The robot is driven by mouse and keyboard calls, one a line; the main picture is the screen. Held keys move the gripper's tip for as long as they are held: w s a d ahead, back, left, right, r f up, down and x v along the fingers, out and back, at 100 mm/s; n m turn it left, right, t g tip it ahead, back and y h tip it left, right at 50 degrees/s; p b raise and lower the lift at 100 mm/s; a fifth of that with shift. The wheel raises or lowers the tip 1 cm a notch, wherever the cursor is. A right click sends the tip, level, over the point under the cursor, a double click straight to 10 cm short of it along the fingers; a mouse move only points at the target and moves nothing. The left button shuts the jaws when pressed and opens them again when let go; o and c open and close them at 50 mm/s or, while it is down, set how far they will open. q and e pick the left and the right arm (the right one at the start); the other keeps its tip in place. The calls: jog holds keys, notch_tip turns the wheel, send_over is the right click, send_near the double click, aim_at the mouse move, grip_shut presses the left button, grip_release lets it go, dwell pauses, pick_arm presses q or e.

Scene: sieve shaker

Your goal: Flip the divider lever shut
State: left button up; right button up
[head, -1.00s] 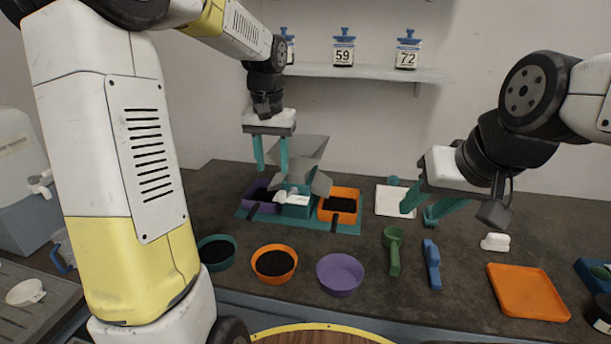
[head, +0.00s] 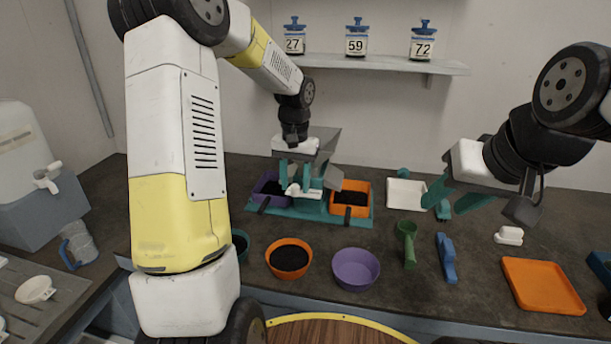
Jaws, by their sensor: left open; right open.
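The sieve shaker stands at the back of the counter on a teal base (head: 300,214). It has a grey hopper (head: 328,142), a purple bin (head: 268,188) on the left and an orange bin (head: 351,198) on the right, both with dark material. My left gripper (head: 302,186) is open, pointing down at the middle of the shaker, in front of the hopper. A small white piece (head: 305,192) shows at its fingertips; I cannot tell whether they touch it. The divider lever cannot be clearly made out. My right gripper (head: 434,204) is open and empty, right of the shaker.
In front stand an orange bowl (head: 289,258) with dark material and an empty purple bowl (head: 355,269). A green scoop (head: 408,243), blue tool (head: 446,258) and orange tray (head: 541,286) lie to the right.

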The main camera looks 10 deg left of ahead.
pick_arm(q)
grip_shut()
jog(key=shift+w+a+m, duration=0.15)
jog(key=shift+a+m, duration=0.15)
jog(key=shift+m, duration=0.3)
grip_release()
jog(key=shift+r, duration=0.1)
